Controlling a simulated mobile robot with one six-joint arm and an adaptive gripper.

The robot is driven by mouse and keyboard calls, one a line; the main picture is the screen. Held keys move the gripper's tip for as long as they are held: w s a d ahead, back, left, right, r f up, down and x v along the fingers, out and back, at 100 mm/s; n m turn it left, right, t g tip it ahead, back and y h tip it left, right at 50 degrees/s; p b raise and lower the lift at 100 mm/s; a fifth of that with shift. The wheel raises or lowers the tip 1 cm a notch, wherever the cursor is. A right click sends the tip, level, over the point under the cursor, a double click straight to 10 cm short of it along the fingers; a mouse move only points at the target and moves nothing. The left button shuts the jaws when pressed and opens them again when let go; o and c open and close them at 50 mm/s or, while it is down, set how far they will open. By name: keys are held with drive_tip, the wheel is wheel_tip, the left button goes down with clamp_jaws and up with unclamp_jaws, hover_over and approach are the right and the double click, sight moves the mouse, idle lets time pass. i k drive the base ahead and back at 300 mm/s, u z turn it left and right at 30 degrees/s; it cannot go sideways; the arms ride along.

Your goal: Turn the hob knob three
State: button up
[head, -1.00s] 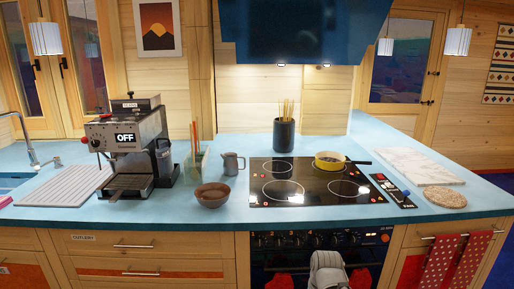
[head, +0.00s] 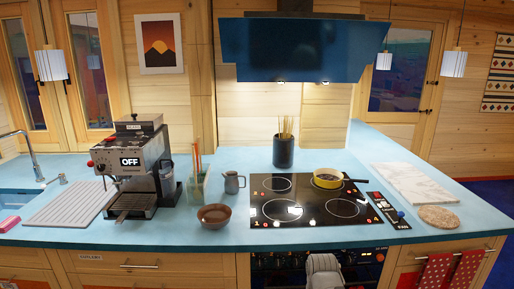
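The hob knobs (head: 290,261) sit in a row on the dark front panel below the black hob (head: 290,222). They are small and dim at the lower edge of the head view, and I cannot read which one is number three or how it is turned. No gripper fingers show.
A yellow pan (head: 327,180) sits on the hob's back right ring. A utensil pot (head: 283,152) stands behind. A brown bowl (head: 214,214), a grey jug (head: 233,182) and a coffee machine (head: 138,172) stand left. A marble board (head: 415,182) lies right. The blue hood (head: 295,50) hangs above.

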sight(296, 262)
drive_tip(key=z, duration=1.45)
drive_tip(key=i, duration=0.8)
drive_tip(key=u, duration=1.3)
